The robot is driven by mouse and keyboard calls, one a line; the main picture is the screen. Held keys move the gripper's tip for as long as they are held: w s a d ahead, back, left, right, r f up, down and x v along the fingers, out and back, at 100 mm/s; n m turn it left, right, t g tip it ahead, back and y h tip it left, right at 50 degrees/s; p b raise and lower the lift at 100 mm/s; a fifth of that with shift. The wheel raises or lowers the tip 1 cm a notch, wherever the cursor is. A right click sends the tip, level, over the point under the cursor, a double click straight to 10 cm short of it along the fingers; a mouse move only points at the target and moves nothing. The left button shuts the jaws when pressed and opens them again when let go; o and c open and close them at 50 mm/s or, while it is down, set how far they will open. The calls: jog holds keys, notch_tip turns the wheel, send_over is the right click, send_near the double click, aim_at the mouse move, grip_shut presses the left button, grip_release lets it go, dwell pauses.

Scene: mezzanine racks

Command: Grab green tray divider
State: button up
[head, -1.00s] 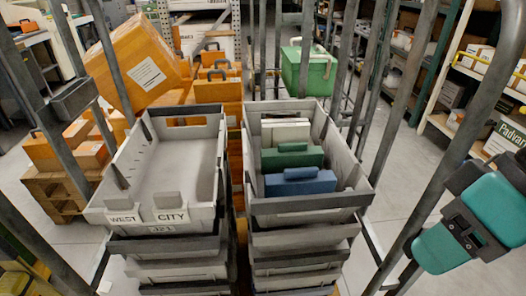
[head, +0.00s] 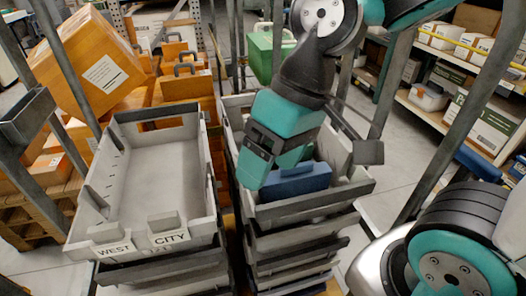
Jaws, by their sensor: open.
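My gripper (head: 268,172) reaches down over the right grey tray (head: 348,192) in the head view, its jaws open. The blue divider (head: 298,182) stands in that tray, just right of and in front of the jaws.
An empty grey tray (head: 205,145) labelled WEST and CITY stands at left on a stack. Orange boxes (head: 95,65) are behind it. A green case (head: 262,55) is at the back. Metal posts and a shelf (head: 490,85) flank the right side.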

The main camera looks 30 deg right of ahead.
jog(key=w+d+m+p, duration=0.2)
jog(key=w+d+m, duration=0.3)
jog(key=w+m, duration=0.3)
jog(key=w+d+m+p, duration=0.3)
jog(key=w+d+m, duration=0.25)
jog(key=w, duration=0.35)
jog(key=w+d+f+m+p, duration=0.1)
jog(key=w+d+f+m, duration=0.25)
jog(key=d+m, duration=0.25)
jog(key=w+d+f+m+p, duration=0.1)
jog(key=w+d+f+m, duration=0.1)
jog(key=w+d+m, duration=0.3)
jog(key=shift+m+t, duration=0.25)
jog(key=shift+t, duration=0.15)
jog(key=p+x, duration=0.1)
jog(key=x, duration=0.2)
jog(key=p+x, duration=0.1)
jog(key=x, duration=0.3)
jog(key=d+x, duration=0.1)
jog(key=x, duration=0.2)
jog(key=shift+s+f+p, duration=0.25)
jog(key=shift+f+p, duration=0.15)
jog(key=shift+f, duration=0.2)
jog(key=shift+s+p+x, duration=0.2)
jog(key=shift+p+x, duration=0.95)
jog(key=shift+x, duration=1.8)
jog(key=shift+d, duration=0.15)
jog(key=c, duration=1.1)
jog(key=shift+o, duration=0.2)
jog(key=shift+w, duration=0.1)
